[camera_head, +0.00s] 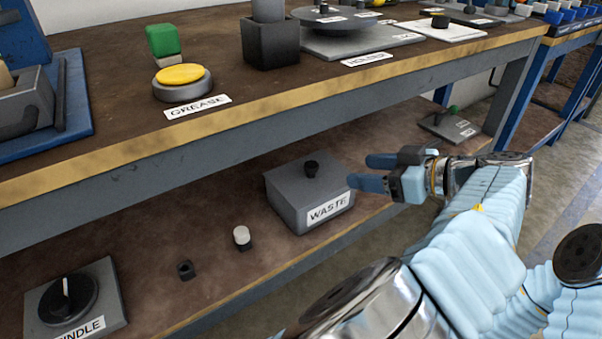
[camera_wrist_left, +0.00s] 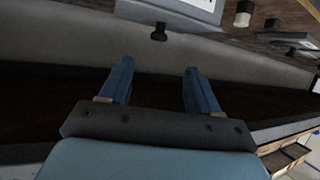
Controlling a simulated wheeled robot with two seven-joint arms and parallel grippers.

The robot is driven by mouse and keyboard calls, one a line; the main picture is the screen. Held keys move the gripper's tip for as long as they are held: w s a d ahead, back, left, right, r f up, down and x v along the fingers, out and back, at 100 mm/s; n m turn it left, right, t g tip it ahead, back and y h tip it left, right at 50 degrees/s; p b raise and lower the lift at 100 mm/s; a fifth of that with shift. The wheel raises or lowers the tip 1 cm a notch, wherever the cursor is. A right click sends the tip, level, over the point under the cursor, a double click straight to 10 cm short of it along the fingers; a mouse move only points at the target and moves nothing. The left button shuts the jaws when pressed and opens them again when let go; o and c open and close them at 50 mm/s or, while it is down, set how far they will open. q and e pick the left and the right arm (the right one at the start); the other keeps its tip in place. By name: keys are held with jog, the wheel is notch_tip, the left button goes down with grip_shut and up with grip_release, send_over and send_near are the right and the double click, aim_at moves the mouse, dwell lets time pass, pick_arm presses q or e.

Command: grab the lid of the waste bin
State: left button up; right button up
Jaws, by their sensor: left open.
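The waste bin (camera_head: 292,206) is a grey box with a white WASTE label, standing on the lower shelf. Its flat grey lid (camera_head: 285,180) is on it, with a small black knob (camera_head: 311,168) on top. My left gripper (camera_head: 359,171) is open and empty, to the right of the knob and apart from it, with its blue fingers pointing left toward it. In the left wrist view the knob (camera_wrist_left: 159,33) shows beyond the gap between the open fingers (camera_wrist_left: 158,68), with the bin at the top edge. My right gripper is not in view.
The upper tabletop's front edge (camera_head: 270,100) runs above the shelf. A small white-capped cylinder (camera_head: 242,237), a dark nut-like piece (camera_head: 185,270) and a dial block (camera_head: 68,298) stand on the lower shelf (camera_head: 150,230). The shelf around the bin is mostly clear.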

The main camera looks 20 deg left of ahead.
pick_arm(q)
send_near(314, 165)
jog(key=a+f, duration=0.1)
jog(key=a, duration=0.1)
jog(key=shift+w+b+x, duration=0.15)
jog(key=shift+b+x, duration=0.25)
jog(key=shift+x, duration=1.15)
jog(key=shift+w+b+x, duration=0.2)
jog(key=shift+b+x, duration=0.15)
jog(key=shift+x, duration=1.25)
jog(key=shift+d+r, duration=0.15)
grip_shut()
